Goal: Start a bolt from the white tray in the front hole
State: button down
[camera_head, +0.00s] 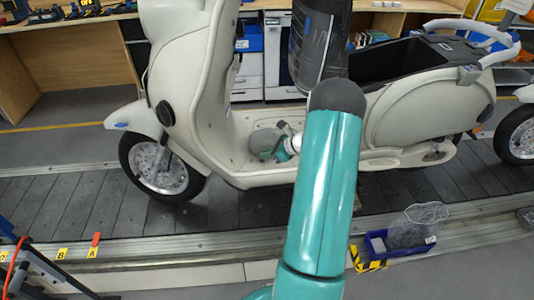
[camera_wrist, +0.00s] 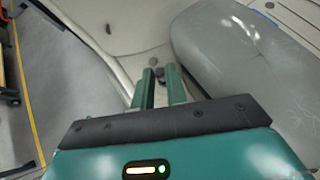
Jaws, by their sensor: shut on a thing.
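A cream scooter (camera_head: 425,105) stands upright on the slat conveyor, and my teal arm reaches in front of it. My gripper (camera_head: 280,153) is low at its footwell, partly hidden by the arm. In the wrist view, the two green fingers of my gripper (camera_wrist: 160,78) point at the cream panel (camera_wrist: 120,25). They are shut on a small dark piece at their tips, probably a bolt (camera_wrist: 160,73), mostly hidden. A dark round spot (camera_wrist: 153,62) lies just beyond the tips; I cannot tell if it is the front hole. I cannot make out the white tray.
A grey rounded part (camera_wrist: 230,50) lies close to the right of the fingers. A blue bin (camera_head: 377,246) with a clear mesh container stands at the conveyor's near edge. Workbenches (camera_head: 75,60) line the back. Another scooter's wheel (camera_head: 516,135) shows at far right.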

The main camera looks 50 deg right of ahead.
jog(key=shift+f, duration=0.55)
jog(key=shift+a+r+m+t+h, duration=0.1)
jog(key=shift+a+m+t+h, duration=0.05)
jog(key=shift+m+h, duration=0.4)
jog(key=shift+a+m+t+h, duration=0.15)
jog(key=shift+m+h, duration=0.3)
jog(key=shift+m, duration=0.2)
jog(key=shift+m+h, duration=0.3)
jog(key=shift+a+m+h, duration=0.15)
jog(key=shift+m+h, duration=0.6)
jog(key=shift+a+m+h, duration=0.15)
jog(key=shift+m+h, duration=0.6)
jog(key=shift+w+a+m+h, duration=0.1)
jog(key=shift+a+m+h, duration=0.2)
jog(key=shift+m+h, duration=0.8)
jog(key=shift+m, duration=0.4)
